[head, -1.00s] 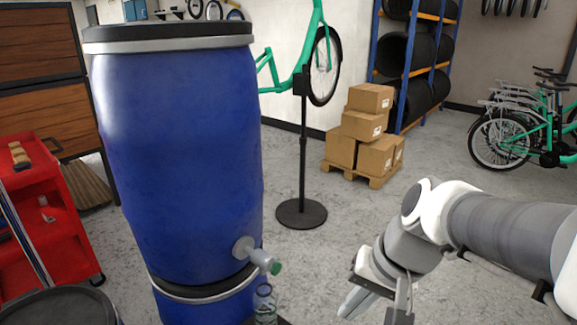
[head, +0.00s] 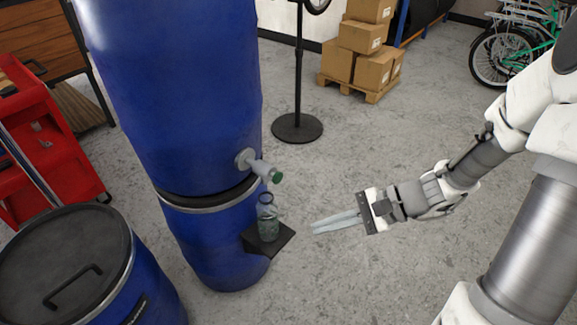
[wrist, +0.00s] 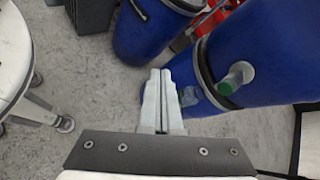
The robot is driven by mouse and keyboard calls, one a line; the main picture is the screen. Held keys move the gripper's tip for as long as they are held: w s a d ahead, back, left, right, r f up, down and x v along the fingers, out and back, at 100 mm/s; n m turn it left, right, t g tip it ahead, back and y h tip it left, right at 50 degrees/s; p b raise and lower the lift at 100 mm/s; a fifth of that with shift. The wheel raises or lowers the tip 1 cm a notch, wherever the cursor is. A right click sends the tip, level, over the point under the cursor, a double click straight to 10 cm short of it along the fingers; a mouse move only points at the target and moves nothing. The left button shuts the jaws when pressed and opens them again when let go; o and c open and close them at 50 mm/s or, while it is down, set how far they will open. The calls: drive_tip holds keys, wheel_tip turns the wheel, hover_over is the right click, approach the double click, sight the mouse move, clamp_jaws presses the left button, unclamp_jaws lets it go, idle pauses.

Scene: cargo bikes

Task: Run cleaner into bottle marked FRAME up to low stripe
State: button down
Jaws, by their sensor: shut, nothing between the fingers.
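A clear bottle (head: 268,222) stands upright on a small black shelf (head: 284,238) at the front of the stacked blue drums. I cannot read a FRAME mark or make out a stripe on it, nor tell its fill level. A grey tap (head: 259,167) with a green end (head: 277,176) sticks out of the upper blue drum (head: 175,90), just above the bottle mouth. My gripper (head: 315,227) is shut and empty, right of the bottle and apart from it, its fingers pointing left. In the wrist view, the tap (wrist: 238,75) is right of the fingers.
Another blue drum with a black lid (head: 65,262) stands at front left, near a red cart (head: 50,150). A round black stand base (head: 297,128) and a pallet of cardboard boxes (head: 360,52) are behind. The floor around my gripper is clear.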

drive_tip(key=w+d+f+m+t+y+p, duration=0.1)
drive_tip(key=w+d+f+m+t+y, duration=0.1)
drive_tip(key=w+m+t, duration=0.5)
drive_tip(key=shift+d+f+m+t+y, duration=0.55)
drive_tip(key=shift+f+m+t, duration=0.85)
drive_tip(key=shift+m, duration=1.7)
drive_tip(key=shift+d+r, duration=0.1)
drive_tip(key=shift+r, duration=0.1)
drive_tip(key=b, duration=0.3)
approach(279, 178)
drive_tip(key=x, duration=0.5)
drive_tip(key=shift+w+a+f, duration=0.1)
drive_tip(key=shift+a+f, duration=0.1)
drive_tip(key=shift+w+a+r+b, duration=0.1)
drive_tip(key=shift+w+a+b, duration=0.25)
drive_tip(key=shift+w+a, duration=0.15)
